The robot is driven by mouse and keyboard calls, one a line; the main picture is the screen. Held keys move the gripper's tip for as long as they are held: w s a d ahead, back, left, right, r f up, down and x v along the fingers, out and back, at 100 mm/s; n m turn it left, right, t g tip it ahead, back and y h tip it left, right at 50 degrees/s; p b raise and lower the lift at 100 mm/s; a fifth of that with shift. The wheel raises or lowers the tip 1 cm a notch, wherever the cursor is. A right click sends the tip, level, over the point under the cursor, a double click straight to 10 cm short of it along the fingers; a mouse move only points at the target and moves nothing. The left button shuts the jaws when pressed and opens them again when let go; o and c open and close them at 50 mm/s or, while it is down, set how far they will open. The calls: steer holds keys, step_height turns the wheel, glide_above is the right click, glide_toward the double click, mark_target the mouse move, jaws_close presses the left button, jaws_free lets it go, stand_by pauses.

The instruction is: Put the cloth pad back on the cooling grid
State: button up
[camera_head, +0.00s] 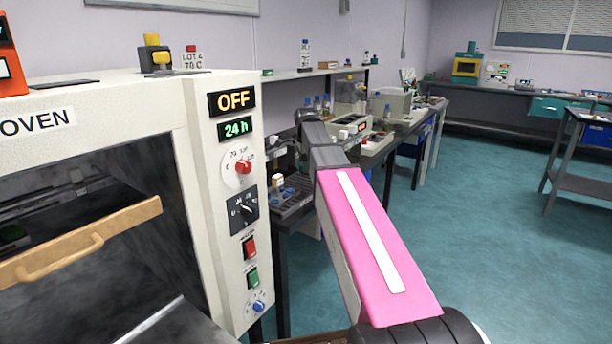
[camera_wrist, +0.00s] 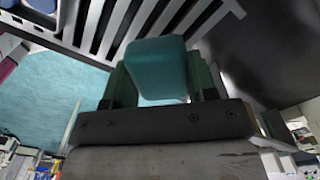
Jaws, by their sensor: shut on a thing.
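In the wrist view a rounded teal pad (camera_wrist: 158,62), apparently the cloth pad, sits between the fingers of my gripper (camera_wrist: 158,75). The gripper is shut on it, and the fingers flank it left and right. Pale parallel bars (camera_wrist: 150,18), apparently the cooling grid, lie behind and above the pad in the picture. I cannot tell whether the pad touches them. In the head view my pink arm reaches away from me, and my gripper and the pad cannot be made out there.
In the head view a white oven (camera_head: 210,150) stands close on the left, showing OFF, with a wooden handle bar (camera_head: 85,243) across its dark opening. A bench with instruments (camera_head: 385,125) lies beyond my arm. Teal floor (camera_head: 480,220) is clear on the right.

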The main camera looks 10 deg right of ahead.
mark_target(306, 180)
steer(key=shift+f, duration=2)
steer(key=shift+f, duration=0.1)
steer(key=o, duration=1)
step_height(306, 180, up, 12)
steer(key=shift+r, duration=0.15)
